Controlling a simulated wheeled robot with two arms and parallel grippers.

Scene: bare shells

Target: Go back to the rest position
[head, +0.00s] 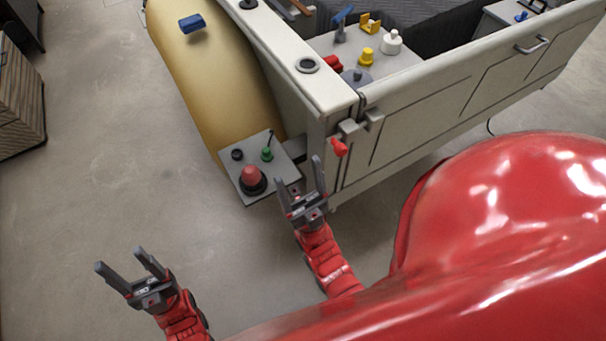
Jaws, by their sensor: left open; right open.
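My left gripper (132,267) is open and empty over the bare floor at the lower left. My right gripper (297,178) is open, with nothing between its fingers. In the picture it lies just right of a grey panel (233,172) that carries a red dome button (252,177) and a green knob (267,154). I cannot tell how near the fingertips are to the panel in depth. Both red arms come in from the bottom of the picture.
A pale truck-bed-like shell (430,105) with a yellow curved side (215,75) stands ahead. A red knob (339,147) sits on its corner. Inside are a white knob (391,42) and a yellow knob (366,57). A wooden cabinet (22,105) stands far left. Floor (100,190) between is clear.

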